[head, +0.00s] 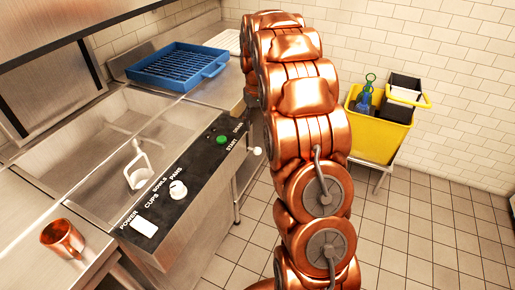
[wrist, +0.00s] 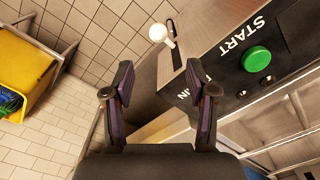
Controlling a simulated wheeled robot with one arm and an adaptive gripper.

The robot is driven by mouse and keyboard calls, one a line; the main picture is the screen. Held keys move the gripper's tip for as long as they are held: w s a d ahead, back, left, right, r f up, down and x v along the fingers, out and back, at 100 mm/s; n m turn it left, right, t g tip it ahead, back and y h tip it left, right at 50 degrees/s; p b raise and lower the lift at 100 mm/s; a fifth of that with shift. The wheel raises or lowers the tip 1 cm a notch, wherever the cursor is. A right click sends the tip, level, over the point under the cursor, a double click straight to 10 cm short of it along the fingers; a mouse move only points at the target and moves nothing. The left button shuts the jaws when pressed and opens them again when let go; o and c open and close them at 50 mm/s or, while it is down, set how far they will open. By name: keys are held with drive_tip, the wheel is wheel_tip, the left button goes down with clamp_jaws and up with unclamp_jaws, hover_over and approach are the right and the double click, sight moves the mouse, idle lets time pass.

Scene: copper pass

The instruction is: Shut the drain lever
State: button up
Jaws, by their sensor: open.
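My gripper (wrist: 160,78) is open and empty in the wrist view. The lever's ball appears beyond the fingertips, roughly in line with the gap between them, and apart from them. The right finger covers part of the DRAIN label. In the head view my arm hides the gripper.
The panel (head: 160,205) also carries a green START button (head: 222,140), a white dial (head: 178,190) and a white power switch (head: 144,225). A copper mug (head: 62,238) and blue rack (head: 178,66) stand on the steel counter. A yellow bin cart (head: 376,136) stands right on open tiled floor.

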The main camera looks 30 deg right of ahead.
sight(257, 148)
drive_tip(key=f+p, duration=0.1)
drive_tip(key=f, duration=0.5)
drive_tip(key=f+p, duration=0.1)
drive_tip(key=f, duration=0.5)
drive_tip(key=shift+w+d+f+p, duration=0.1)
drive_tip(key=shift+w+d+p, duration=0.1)
drive_tip(key=shift+p, duration=0.15)
clamp_jaws()
